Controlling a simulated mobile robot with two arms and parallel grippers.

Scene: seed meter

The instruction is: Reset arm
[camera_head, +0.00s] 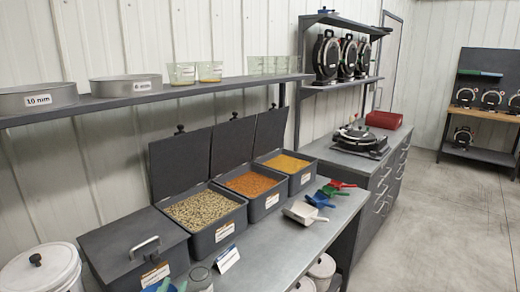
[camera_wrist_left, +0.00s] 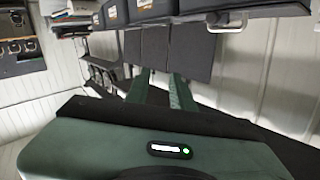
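My left gripper (camera_wrist_left: 160,82) shows in the left wrist view. Its two green fingers stand apart with nothing between them, and its green body fills the bottom of that view. The wrist picture looks upside down, with the dark lids (camera_wrist_left: 163,52) of the seed bins beyond the fingers. No gripper shows clearly in the head view, where a small blue and green shape (camera_head: 164,286) at the bottom edge is cut off. My right gripper is in neither view.
Open bins of speckled (camera_head: 203,210), brown (camera_head: 253,184) and yellow (camera_head: 287,164) seed stand on the metal bench (camera_head: 290,245). A closed bin (camera_head: 135,248) is at left. Scoops (camera_head: 318,199) lie at the bench's right. A shelf (camera_head: 150,100) overhangs the bins. The floor at right is clear.

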